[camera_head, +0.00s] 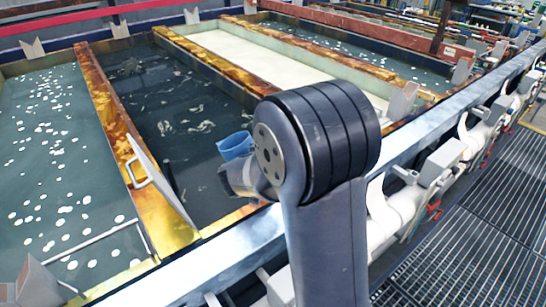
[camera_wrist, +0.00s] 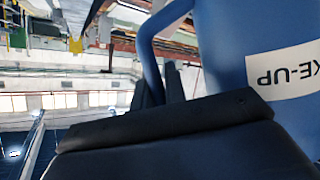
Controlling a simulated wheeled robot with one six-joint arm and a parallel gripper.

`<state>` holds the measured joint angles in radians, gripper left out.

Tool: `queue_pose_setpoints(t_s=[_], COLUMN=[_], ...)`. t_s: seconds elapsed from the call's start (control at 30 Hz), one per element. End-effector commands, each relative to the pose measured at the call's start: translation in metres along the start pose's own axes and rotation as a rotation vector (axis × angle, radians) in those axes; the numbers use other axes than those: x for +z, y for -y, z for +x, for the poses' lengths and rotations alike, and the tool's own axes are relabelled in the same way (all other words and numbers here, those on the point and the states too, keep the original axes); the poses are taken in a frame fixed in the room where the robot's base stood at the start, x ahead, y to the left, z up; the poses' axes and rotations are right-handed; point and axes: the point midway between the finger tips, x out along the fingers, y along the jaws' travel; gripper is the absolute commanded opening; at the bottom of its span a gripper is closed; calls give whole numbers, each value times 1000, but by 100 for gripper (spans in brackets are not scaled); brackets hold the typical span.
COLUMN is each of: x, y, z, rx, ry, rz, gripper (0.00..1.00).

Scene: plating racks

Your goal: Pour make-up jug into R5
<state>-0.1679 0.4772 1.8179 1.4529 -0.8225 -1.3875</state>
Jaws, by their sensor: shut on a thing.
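The blue make-up jug (camera_head: 236,145) shows partly past my arm in the camera_head view, over the dark tank (camera_head: 185,110). In the camera_wrist view the jug (camera_wrist: 235,45) fills the right side, with a white label ending in "KE-UP" and a blue handle. My gripper (camera_wrist: 165,85) is shut on the jug's handle. My arm hides much of the gripper and the jug's lower part in the camera_head view. The jug's exact tilt and its contents are not clear. No R5 marking is readable, so I cannot tell which tank is R5.
A tank with floating white balls (camera_head: 50,160) lies left of the dark tank. A cream-coloured tank (camera_head: 265,60) lies to its right. Stained orange-brown dividers (camera_head: 125,150) separate them. A metal rail (camera_head: 245,240) and pipework run along the near side, beside a grated walkway (camera_head: 480,220).

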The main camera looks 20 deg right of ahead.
Motion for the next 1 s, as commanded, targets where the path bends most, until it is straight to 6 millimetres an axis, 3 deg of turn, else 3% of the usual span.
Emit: queue_pose_setpoints(t_s=[1.0], x=[-12], y=[-6], z=[-6], rx=[65], ry=[19], rz=[-157], gripper=[0])
